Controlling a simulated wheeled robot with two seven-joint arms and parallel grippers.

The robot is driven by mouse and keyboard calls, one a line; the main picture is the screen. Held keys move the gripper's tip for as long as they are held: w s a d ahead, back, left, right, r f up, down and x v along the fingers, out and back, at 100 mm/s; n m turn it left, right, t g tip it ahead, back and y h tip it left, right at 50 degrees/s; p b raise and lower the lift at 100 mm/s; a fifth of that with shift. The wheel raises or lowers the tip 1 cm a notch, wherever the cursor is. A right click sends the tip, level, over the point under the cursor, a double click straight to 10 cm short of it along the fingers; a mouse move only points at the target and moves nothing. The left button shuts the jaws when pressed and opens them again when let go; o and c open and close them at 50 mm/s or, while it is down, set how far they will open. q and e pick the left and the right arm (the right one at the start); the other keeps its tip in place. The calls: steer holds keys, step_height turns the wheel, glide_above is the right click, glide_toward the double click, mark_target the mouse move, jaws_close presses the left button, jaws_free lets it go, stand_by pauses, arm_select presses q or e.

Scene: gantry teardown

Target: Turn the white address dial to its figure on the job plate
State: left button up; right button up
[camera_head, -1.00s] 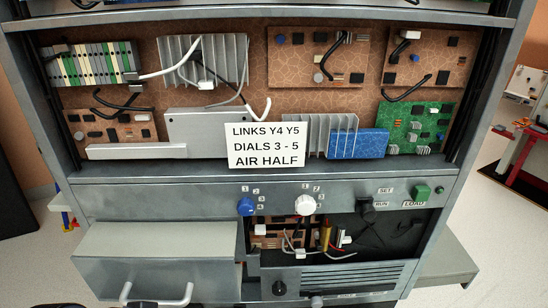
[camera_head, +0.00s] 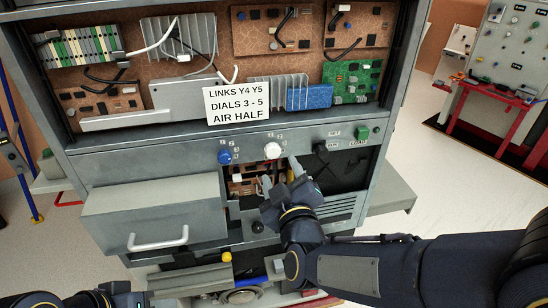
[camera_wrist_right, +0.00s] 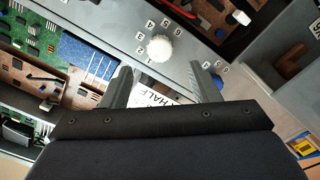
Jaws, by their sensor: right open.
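The white address dial (camera_head: 273,151) is a round ribbed knob on the grey control strip; it also shows in the right wrist view (camera_wrist_right: 159,48), ringed by small figures. I cannot read its setting. The job plate (camera_head: 238,103) above reads "LINKS Y4 Y5, DIALS 3 - 5, AIR HALF". My right gripper (camera_head: 281,173) is open, just below the dial in the head view. In the right wrist view its open fingers (camera_wrist_right: 160,70) point towards the dial, with nothing between them. Part of my left arm shows at the bottom left; its gripper's jaws are not clear.
A blue dial (camera_head: 225,157) sits left of the white one. A switch (camera_head: 321,148) and green button (camera_head: 361,133) are to the right. An open bay with boards and wires lies below. A grey drawer box (camera_head: 150,210) juts out at lower left.

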mark_target(273, 154)
steer(key=x, duration=0.7)
steer(key=shift+p, duration=0.3)
steer(key=c, duration=1)
steer(key=shift+o, duration=0.2)
steer(key=shift+f, duration=0.1)
